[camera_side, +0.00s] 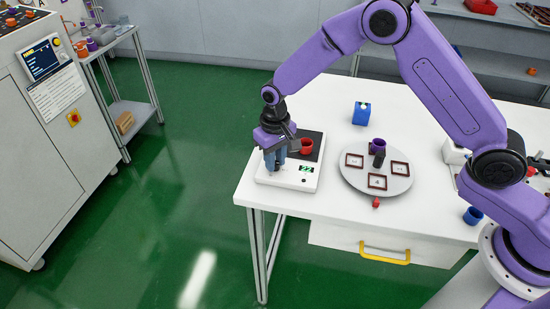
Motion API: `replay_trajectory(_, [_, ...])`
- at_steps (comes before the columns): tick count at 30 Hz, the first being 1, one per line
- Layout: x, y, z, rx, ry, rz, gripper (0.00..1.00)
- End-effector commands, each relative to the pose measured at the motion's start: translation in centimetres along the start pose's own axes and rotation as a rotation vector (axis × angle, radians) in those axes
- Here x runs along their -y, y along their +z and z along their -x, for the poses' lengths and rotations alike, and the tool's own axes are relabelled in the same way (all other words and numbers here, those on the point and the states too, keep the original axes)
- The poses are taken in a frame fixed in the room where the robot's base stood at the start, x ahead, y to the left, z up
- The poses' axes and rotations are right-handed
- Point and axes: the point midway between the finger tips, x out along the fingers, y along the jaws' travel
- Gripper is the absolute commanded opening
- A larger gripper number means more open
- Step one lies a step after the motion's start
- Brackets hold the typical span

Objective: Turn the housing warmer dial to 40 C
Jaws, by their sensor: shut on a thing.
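The warmer is a low white unit (273,181) with a dark plate (316,137), at the left end of the white table. A red cup (307,146) stands on the plate. A small display (306,168) with green digits is on its front; they are too small to read surely. My gripper (275,166) points down over the front left of the warmer, left of the display. Its fingers are shut low at the front panel, where the dial seems to be. The fingers hide the dial, so its setting cannot be seen.
A round grey turntable (350,183) with brown-framed squares, a purple cup (377,145) and a dark post stands right of the warmer. A blue container (361,113) stands behind. A blue cup (472,216) is at the right. The table's left edge is close to the warmer.

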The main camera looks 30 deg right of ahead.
Motion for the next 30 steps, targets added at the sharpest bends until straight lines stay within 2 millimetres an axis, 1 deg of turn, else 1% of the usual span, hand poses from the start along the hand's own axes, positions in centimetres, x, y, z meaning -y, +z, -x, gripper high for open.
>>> replay_trajectory(16, [0.01,0.06,0.08,0.002,0.0,-0.023,0.0])
replay_trajectory(17, [0.01,0.06,0.08,0.002,0.0,-0.023,0.35])
replay_trajectory(18, [0.01,0.06,0.08,0.002,0.0,-0.023,0.48])
replay_trajectory(19, [0.01,0.05,0.07,0.002,0.0,-0.023,0.5])
replay_trajectory(27, [0.01,0.02,0.07,0.001,0.0,-0.023,0.5])
replay_trajectory(30, [0.02,-0.04,0.52,-0.001,-0.001,-0.023,0.5])
